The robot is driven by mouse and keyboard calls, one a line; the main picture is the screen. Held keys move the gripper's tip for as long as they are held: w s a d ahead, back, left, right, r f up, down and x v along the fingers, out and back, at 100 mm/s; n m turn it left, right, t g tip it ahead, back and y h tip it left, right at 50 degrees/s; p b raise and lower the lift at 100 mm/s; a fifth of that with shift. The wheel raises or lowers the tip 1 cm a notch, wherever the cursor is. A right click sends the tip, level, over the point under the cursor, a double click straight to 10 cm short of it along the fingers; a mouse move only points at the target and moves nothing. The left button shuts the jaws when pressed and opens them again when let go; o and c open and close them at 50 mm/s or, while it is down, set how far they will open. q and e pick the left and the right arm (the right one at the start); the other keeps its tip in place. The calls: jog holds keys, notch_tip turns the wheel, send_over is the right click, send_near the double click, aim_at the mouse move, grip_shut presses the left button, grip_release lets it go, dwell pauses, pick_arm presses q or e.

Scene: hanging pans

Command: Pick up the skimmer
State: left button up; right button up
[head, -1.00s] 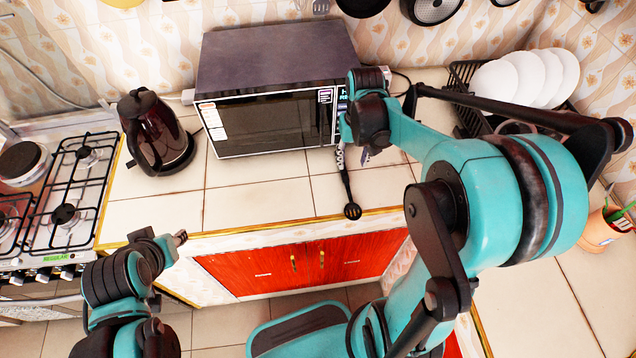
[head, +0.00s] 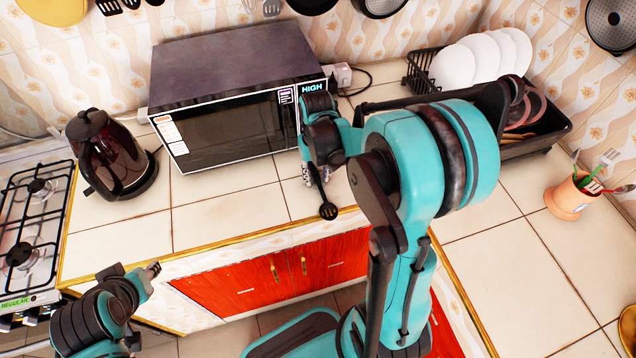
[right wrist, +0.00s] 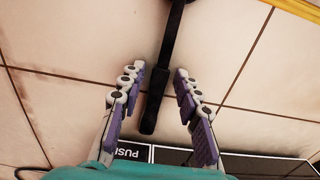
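The skimmer is a long black utensil lying on the tiled counter in front of the microwave. In the head view its round slotted end (head: 328,210) is near the counter's front edge, and my right gripper (head: 308,174) hides the rest of its handle. In the right wrist view the dark handle (right wrist: 171,45) runs between the fingers of my right gripper (right wrist: 159,76), which is open with a gap on each side of the handle. My left gripper (head: 153,270) is at lower left, in front of the counter, away from the skimmer. Its fingers are too small to judge.
The microwave (head: 228,122) stands close behind my right gripper. A dark kettle (head: 108,158) is left of it, beside the stove (head: 35,215). A dish rack (head: 545,135) with plates and a utensil pot (head: 567,199) are to the right.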

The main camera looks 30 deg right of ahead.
aim_at(319, 179)
grip_shut()
jog(key=shift+r, duration=0.45)
jog(key=r, duration=0.1)
jog(key=r+p, duration=0.2)
jog(key=r, duration=0.1)
jog(key=shift+s+d, duration=0.15)
jog(key=shift+s, duration=0.1)
jog(key=s+d+r+p, duration=0.4)
jog(key=s+d+r, duration=0.1)
jog(key=s, duration=0.4)
jog(key=shift+s+r, duration=0.4)
jog(key=shift+r, duration=0.15)
